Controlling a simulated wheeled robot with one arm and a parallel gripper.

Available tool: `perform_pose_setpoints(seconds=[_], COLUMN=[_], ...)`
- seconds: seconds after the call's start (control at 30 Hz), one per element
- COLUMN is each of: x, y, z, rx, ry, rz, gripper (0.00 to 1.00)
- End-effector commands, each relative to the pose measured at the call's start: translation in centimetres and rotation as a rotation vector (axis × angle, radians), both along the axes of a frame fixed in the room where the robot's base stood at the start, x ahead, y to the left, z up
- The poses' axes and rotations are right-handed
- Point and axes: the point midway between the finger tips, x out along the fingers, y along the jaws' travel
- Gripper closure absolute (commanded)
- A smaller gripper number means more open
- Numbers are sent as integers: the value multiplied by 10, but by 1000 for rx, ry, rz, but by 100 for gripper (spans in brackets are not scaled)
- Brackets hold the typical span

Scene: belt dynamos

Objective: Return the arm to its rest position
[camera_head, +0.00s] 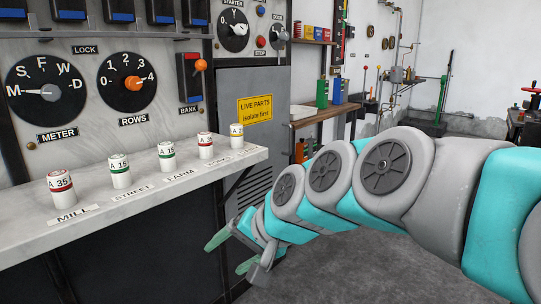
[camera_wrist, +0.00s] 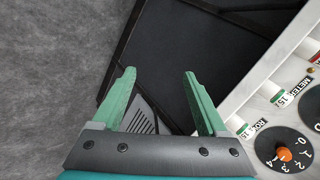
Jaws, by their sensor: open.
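My arm (camera_head: 385,165) reaches in from the right of the head view, bent down and to the left. My gripper (camera_head: 230,253) hangs low in front of the panel, below the level of the marble shelf. In the wrist view my gripper (camera_wrist: 160,75) has its two green fingers spread apart, with nothing between them. The fingers look clear of the shelf and panel. Part of the gripper is hidden behind its own wrist in the head view.
The marble shelf (camera_head: 140,202) holds several labelled fuses, such as the red-banded one (camera_head: 61,188). Above it are the METER dial (camera_head: 47,91) and ROWS dial (camera_head: 127,82). A grey cabinet (camera_head: 250,130) stands behind my gripper. The floor (camera_head: 350,270) beneath the arm looks clear.

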Motion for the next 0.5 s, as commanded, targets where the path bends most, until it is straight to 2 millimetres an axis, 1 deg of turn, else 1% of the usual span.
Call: perform_pose_setpoints(seconds=[0.03, 0.07, 0.1, 0.17, 0.2, 0.27, 0.3, 0.33, 0.4, 0.5], x=[-16, -27, -40, -63, -79, -104, -120, -133, -161, -193], y=[-21, -34, -51, -77, -95, -121, -138, -149, -174, -200], z=[-23, -37, -53, -76, -92, -111, -122, -129, -143, -156], rx=[-79, -129, -190, -279, -334, -410, -457, -488, -549, -608], ry=[23, 42, 62, 107, 139, 194, 228, 258, 323, 402], rz=[21, 42, 63, 97, 119, 153, 170, 185, 216, 250], gripper=[24, 24, 24, 24, 24, 24, 24, 24, 24, 24])
